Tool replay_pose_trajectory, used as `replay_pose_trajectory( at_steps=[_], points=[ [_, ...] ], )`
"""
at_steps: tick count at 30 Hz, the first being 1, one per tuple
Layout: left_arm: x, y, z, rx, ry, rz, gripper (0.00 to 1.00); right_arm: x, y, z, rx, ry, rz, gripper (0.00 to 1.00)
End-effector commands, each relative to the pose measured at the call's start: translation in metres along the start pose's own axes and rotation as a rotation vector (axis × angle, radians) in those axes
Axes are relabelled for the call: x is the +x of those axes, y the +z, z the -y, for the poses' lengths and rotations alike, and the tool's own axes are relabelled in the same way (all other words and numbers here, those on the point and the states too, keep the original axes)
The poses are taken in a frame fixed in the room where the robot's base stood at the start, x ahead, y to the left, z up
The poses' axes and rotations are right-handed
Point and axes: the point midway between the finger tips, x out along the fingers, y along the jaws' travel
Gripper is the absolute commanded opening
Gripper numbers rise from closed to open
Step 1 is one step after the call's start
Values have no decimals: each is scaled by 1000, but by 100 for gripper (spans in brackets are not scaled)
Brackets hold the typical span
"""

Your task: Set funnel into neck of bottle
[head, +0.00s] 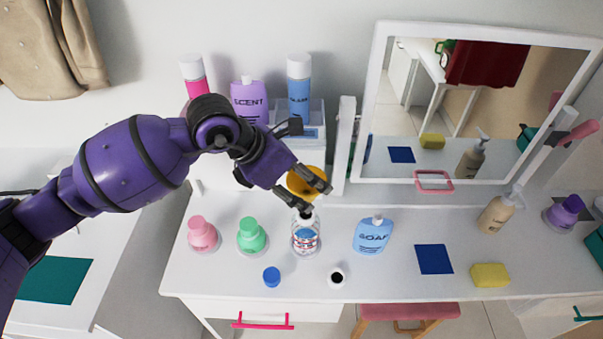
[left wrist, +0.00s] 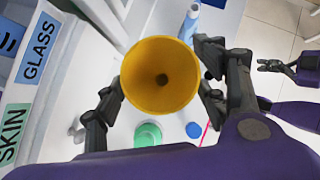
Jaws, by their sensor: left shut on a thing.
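My left gripper (head: 317,197) is shut on the yellow funnel (head: 298,181), with one finger on each side of its cone. In the left wrist view the funnel (left wrist: 160,60) faces me wide end up, its dark hole in the middle. The clear bottle (head: 305,238) with a red and blue label stands upright on the white table below the gripper. The fingers partly cover the funnel and the area of the bottle's neck, so I cannot tell whether they touch. The funnel hides the bottle in the left wrist view. My right gripper (left wrist: 283,67) is at that view's right edge, apart from both.
A pink bottle (head: 203,235) and a green bottle (head: 251,237) stand left of the clear bottle. A blue soap bottle (head: 372,236) stands right of it. A mirror (head: 455,110) stands behind.

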Motion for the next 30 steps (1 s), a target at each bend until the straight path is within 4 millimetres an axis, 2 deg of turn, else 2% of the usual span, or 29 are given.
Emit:
replay_pose_trajectory(
  at_steps=[3, 10, 19, 30],
  points=[
    [13, -10, 0, -2, -3, -3, 38, 2, 6, -1, -2, 2, 6, 0],
    [27, -20, -1, -1, -2, -1, 38, 4, 9, -4, -4, 8, 8, 0],
    [29, -21, -2, 1, 1, 1, 38, 3, 4, -5, 1, 12, -3, 0],
    [28, -21, -2, 1, 0, 0, 38, 3, 8, -4, 5, 12, 4, 0]
  ],
)
